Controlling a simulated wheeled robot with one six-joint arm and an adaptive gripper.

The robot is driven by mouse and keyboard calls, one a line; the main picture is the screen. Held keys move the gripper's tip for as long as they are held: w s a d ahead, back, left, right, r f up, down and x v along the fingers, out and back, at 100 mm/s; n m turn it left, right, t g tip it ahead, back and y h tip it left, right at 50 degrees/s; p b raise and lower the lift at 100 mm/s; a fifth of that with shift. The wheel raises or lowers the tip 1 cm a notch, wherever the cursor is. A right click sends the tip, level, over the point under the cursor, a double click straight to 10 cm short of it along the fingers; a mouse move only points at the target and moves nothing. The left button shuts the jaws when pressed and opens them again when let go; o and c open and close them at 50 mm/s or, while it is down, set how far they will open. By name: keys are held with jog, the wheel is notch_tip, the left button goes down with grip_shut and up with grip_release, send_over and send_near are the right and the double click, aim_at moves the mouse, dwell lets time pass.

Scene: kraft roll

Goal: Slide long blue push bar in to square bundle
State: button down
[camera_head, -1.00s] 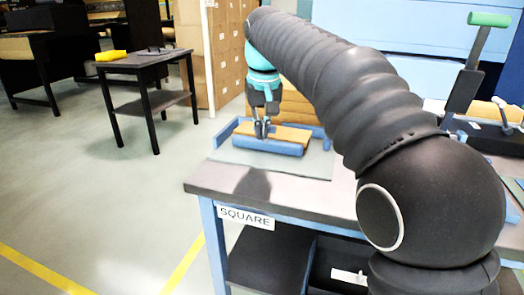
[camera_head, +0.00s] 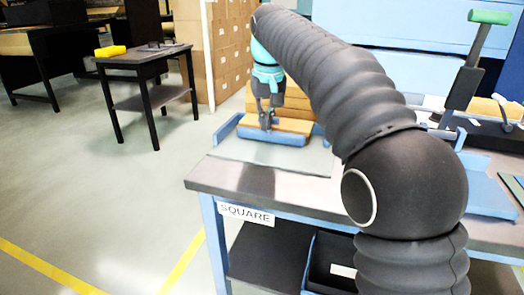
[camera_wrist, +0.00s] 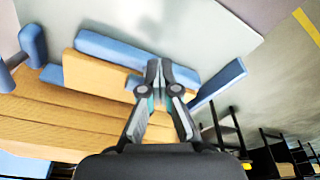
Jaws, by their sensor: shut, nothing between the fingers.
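The long blue push bar (camera_head: 278,139) lies on the bench top along the near side of the tan cardboard bundle (camera_head: 296,126). In the wrist view the bar (camera_wrist: 108,48) runs along the bundle's edge (camera_wrist: 95,75). No clear gap shows between bar and bundle.
A blue side rail (camera_head: 226,128) stands left of the bundle. The grey plate (camera_head: 275,157) in front of the bar is clear. The bench carries a SQUARE label (camera_head: 246,214). A green-handled lever (camera_head: 489,18) stands at right. A small table (camera_head: 140,58) is at left.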

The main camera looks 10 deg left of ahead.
jog(key=shift+s+a+f+b, duration=0.1)
jog(key=shift+s+b, duration=0.65)
jog(key=shift+s, duration=0.6)
jog(key=shift+s+a+b, duration=0.2)
jog(key=shift+s+b, duration=0.65)
jog(key=shift+s, duration=1.7)
notch_tip(320, 180, up, 7)
jog(key=p, duration=0.3)
